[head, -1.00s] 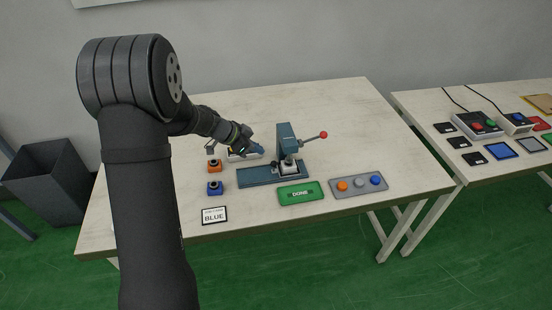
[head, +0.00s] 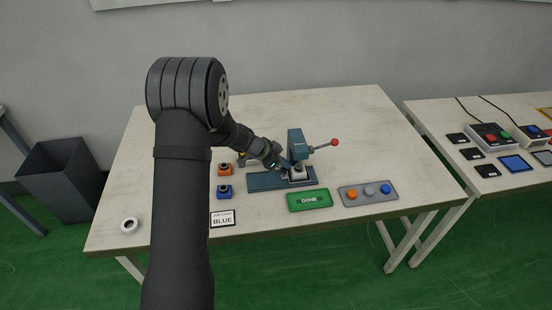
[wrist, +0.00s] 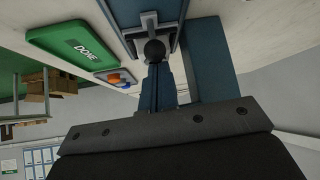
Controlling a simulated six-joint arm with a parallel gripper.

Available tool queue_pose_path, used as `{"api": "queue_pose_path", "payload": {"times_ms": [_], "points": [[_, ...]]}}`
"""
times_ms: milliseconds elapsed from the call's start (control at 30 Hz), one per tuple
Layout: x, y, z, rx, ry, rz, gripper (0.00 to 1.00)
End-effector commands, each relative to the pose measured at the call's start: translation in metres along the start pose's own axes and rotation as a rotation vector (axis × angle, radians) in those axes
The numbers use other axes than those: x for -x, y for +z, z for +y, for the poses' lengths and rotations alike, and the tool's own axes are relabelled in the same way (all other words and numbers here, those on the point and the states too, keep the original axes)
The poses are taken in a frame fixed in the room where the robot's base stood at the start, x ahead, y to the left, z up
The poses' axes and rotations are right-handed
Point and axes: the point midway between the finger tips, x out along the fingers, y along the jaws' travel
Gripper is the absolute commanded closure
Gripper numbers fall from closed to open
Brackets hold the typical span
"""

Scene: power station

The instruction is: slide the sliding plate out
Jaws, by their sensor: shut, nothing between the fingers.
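The blue-grey press (head: 295,143) stands on the table with a red-tipped lever (head: 334,142). Its long base (head: 262,182) lies flat, and a pale block sits on the sliding plate (head: 297,174) under the press head. A dark round knob (wrist: 154,49) shows in the wrist view at the near end of the plate. My gripper (head: 281,165) is at the left of the press, low over the base. In the wrist view its shut, empty fingers (wrist: 157,75) end right by the knob; I cannot tell whether they touch it.
Orange (head: 225,169) and blue (head: 225,191) blocks and a BLUE sign (head: 222,219) are at the left. A white roll (head: 130,225) lies near the table's left corner.

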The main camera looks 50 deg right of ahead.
Motion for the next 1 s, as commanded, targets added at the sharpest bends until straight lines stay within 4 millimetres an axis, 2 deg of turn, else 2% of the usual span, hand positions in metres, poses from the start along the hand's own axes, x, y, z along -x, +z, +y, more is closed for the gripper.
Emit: {"api": "queue_pose_path", "payload": {"times_ms": [200, 567, 667, 900, 1000], "points": [[-0.013, 0.0, 0.0, 0.0, 0.0, -0.001, 1.0], [-0.01, 0.003, -0.001, 0.001, -0.001, -0.001, 1.0], [0.001, 0.014, -0.005, 0.002, -0.003, 0.0, 1.0], [0.044, 0.062, -0.018, 0.005, -0.004, 0.0, 1.0], [0.057, 0.076, -0.021, 0.003, -0.003, 0.0, 1.0]]}}
